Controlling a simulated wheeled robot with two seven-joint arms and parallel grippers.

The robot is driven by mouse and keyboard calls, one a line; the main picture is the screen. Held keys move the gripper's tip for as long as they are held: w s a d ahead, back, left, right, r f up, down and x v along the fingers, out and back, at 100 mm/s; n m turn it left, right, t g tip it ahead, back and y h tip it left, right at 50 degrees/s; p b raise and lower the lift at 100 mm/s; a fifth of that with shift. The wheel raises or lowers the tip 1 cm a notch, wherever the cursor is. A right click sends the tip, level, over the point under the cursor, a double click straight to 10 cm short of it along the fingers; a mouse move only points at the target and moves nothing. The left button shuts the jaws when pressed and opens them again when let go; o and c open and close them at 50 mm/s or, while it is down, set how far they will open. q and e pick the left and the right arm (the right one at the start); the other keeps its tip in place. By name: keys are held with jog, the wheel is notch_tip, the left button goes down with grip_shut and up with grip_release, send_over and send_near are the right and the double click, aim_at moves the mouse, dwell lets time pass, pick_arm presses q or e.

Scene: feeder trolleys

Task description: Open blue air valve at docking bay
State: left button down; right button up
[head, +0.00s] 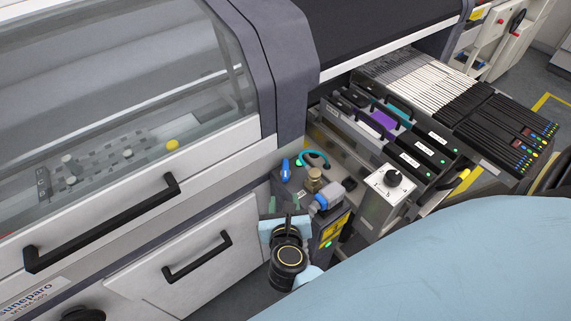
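A small upright blue handle (285,168), which looks like the blue air valve, stands on the dark docking bay panel (291,187) between the machine and the trolley. A teal hose loop (315,160) and a brass fitting (314,179) are just right of it. My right gripper (288,221) is in front of and below the blue handle, apart from it in the picture. Its wrist hides its fingers in part, so I cannot tell whether it is open or shut. My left gripper is not in view.
A blue-grey connector (328,201) sits on a post with a yellow label close right of my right gripper. A metal box with a black knob (393,177) stands farther right. Feeders (430,140) fill the trolley behind. Drawers with black handles (198,256) are at left.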

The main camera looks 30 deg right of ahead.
aim_at(286, 175)
jog(key=w+d+f, duration=0.1)
jog(key=w+d, duration=0.1)
jog(key=w, duration=0.1)
jog(key=w+d+f+m, duration=0.1)
jog(key=w+d, duration=0.1)
jog(key=w, duration=0.1)
jog(key=w+d+f+m, duration=0.1)
jog(key=w+d+f, duration=0.1)
jog(key=w+d, duration=0.1)
jog(key=shift+w+g+b, duration=0.3)
jog(key=shift+w+b, duration=0.05)
jog(key=shift+w, duration=0.25)
jog(key=shift+c, duration=0.3)
grip_shut()
